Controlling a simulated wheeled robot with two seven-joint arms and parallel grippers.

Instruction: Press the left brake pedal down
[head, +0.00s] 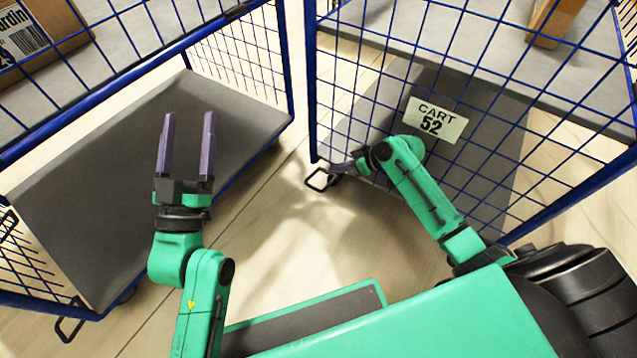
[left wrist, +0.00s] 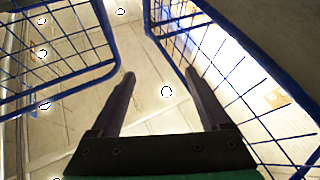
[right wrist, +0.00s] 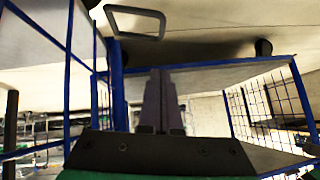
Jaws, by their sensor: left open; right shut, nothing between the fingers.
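A black wire-loop brake pedal (head: 318,182) sticks out low at the left front corner of the cart marked CART 52 (head: 312,80). The loop also shows at the top of the right wrist view (right wrist: 160,24). My right gripper (head: 334,169) is shut and empty, with its fingertips beside the loop; I cannot tell whether they touch it. Its closed fingers (right wrist: 160,75) also show in the right wrist view. My left gripper (head: 188,116) is open and empty in front of the left cart, its fingers (left wrist: 160,78) apart in the left wrist view.
The left cart (head: 110,190) has blue wire sides, a grey lower deck and another loop pedal (head: 68,330) at its near corner. Cardboard boxes sit on the left cart (head: 40,35) and on the right cart (head: 555,20). Open floor (head: 300,225) lies between the carts.

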